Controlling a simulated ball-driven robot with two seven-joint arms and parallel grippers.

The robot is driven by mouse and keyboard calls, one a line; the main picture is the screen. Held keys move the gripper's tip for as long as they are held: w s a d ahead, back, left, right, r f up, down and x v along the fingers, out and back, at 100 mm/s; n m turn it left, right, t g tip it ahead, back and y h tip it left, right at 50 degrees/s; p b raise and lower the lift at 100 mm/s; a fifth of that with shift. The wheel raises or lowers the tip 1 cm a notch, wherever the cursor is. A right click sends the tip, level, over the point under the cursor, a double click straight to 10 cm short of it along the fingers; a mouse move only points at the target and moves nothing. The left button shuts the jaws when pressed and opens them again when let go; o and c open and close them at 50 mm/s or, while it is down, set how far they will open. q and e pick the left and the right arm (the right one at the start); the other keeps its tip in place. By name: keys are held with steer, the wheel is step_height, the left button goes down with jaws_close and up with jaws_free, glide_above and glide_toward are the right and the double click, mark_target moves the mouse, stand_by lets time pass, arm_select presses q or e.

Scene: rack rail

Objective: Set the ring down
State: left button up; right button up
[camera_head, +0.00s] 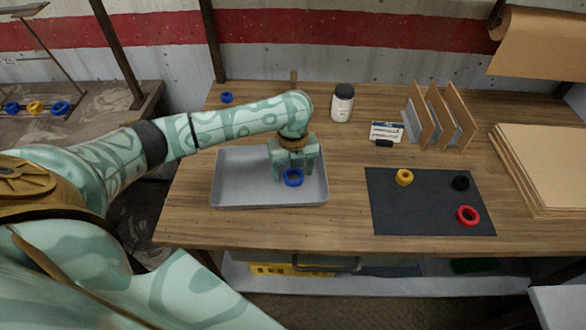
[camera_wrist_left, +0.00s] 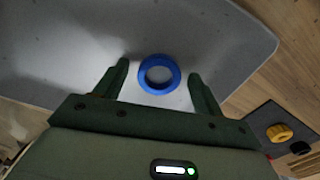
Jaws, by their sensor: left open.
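A blue ring (camera_head: 293,177) lies in the grey tray (camera_head: 232,199) on the wooden table. My left gripper (camera_head: 295,172) is above the tray, its fingers pointing down on either side of the ring. In the left wrist view the blue ring (camera_wrist_left: 159,74) sits between the two open fingertips (camera_wrist_left: 160,78) with gaps on both sides, and the tray (camera_wrist_left: 225,35) lies under it. The ring appears flat on the tray floor. My right gripper is not in view.
A dark mat (camera_head: 410,215) holds a yellow ring (camera_head: 404,177), a black ring (camera_head: 461,183) and a red ring (camera_head: 468,215). Behind are a white jar (camera_head: 342,104), a card (camera_head: 386,132) and a wooden rack (camera_head: 438,115). Another blue ring (camera_head: 226,97) is at the back left.

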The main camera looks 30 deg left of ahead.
mark_target(293, 174)
arm_select(q)
step_height(293, 174, up, 12)
steer(key=p, duration=0.5)
